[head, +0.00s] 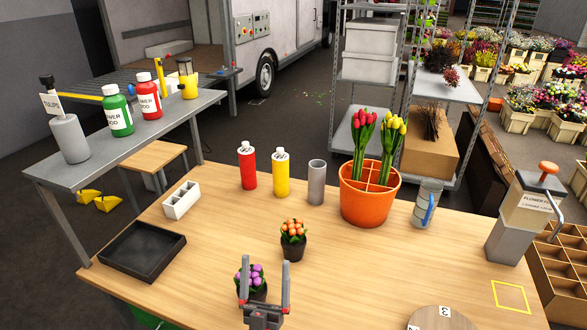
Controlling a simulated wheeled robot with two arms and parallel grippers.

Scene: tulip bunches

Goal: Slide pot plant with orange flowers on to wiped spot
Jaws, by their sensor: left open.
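The pot plant with orange flowers (293,238) stands upright in a dark pot near the middle of the wooden table (360,270). My left gripper (265,265) is at the bottom of the head view, open, with its two fingers pointing up the picture. It is nearer to me than the orange plant and apart from it. A pot plant with purple flowers (255,275) stands just behind the left finger, which partly hides it. A yellow-outlined square (510,283) lies on the table at the far right; no distinct wiped patch can be made out. My right gripper is not in view.
A black tray (142,268) and a white block holder (181,200) are left. A round board (440,318) lies front right. The table right of the orange plant is clear.

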